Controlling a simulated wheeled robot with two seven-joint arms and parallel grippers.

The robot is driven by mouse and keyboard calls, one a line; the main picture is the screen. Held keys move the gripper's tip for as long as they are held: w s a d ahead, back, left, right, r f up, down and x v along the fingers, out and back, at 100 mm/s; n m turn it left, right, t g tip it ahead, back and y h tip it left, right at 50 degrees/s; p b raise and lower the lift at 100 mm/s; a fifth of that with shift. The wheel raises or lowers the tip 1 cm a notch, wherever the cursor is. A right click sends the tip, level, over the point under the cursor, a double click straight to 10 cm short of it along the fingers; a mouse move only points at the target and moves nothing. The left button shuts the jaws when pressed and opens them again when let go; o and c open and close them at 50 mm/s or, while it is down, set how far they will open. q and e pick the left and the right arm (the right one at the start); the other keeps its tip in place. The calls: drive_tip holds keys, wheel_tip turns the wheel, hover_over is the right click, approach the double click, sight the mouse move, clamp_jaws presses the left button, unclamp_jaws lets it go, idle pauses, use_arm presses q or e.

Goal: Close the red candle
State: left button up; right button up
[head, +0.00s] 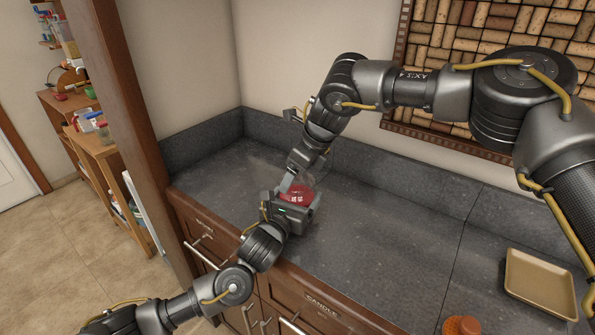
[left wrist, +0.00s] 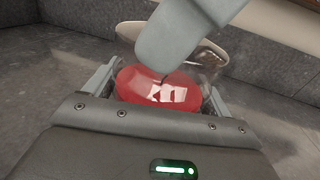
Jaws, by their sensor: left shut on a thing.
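The red candle (head: 298,189) is in a clear glass jar above the dark counter. My left gripper (head: 290,200) is shut on the jar, with a finger on each side. In the left wrist view the red wax (left wrist: 160,92) and a dark wick show through the glass. My right gripper (head: 302,163) reaches down from above to the jar's top. A grey part of it crosses the jar opening in the left wrist view. Its fingertips overlap the jar and are partly hidden, so I cannot tell whether it holds a lid or touches the rim.
The dark stone counter (head: 400,235) has free room around the jar. A tan tray (head: 540,284) lies at the right, and an orange-brown object (head: 461,326) is at the front edge. A wooden post (head: 117,110) stands left of the counter. A corkboard (head: 470,40) hangs behind.

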drive_tip(key=shift+f, duration=0.2)
drive_tip(key=o, duration=1)
drive_tip(key=shift+c, duration=0.2)
drive_tip(key=shift+r, duration=0.1)
drive_tip(key=v, duration=1.2)
use_arm(q)
drive_tip(key=o, duration=1.3)
drive_tip(key=b+v, duration=0.1)
drive_tip(key=v, duration=1)
use_arm(e)
drive_tip(key=shift+f, duration=0.7)
